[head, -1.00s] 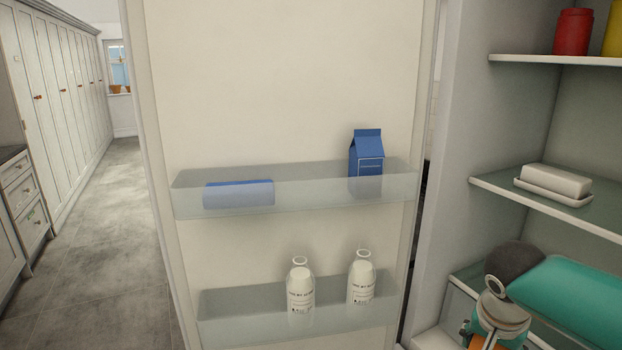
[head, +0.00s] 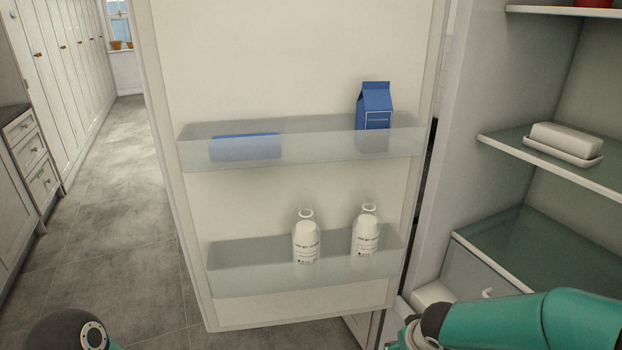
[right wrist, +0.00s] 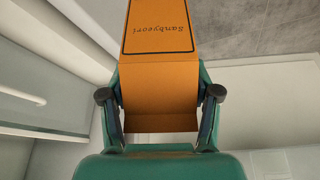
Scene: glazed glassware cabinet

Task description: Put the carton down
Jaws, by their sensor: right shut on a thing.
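An orange carton (right wrist: 158,78) with a black-outlined panel and upside-down lettering is in my right gripper (right wrist: 160,94) in the right wrist view. The two dark-tipped fingers are closed on its sides. Its far end runs out of the top of that view. In the head view only part of my right arm shows at the lower right; its gripper and the carton are below the frame. Only a piece of my left arm shows at the lower left, and its gripper is out of view.
The open door's upper bin (head: 310,150) holds an upright blue carton (head: 375,100) and a blue block (head: 245,147), with a gap between. The lower bin (head: 240,275) holds two white bottles (head: 306,240) (head: 367,233). A butter dish (head: 566,142) stands on a right shelf.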

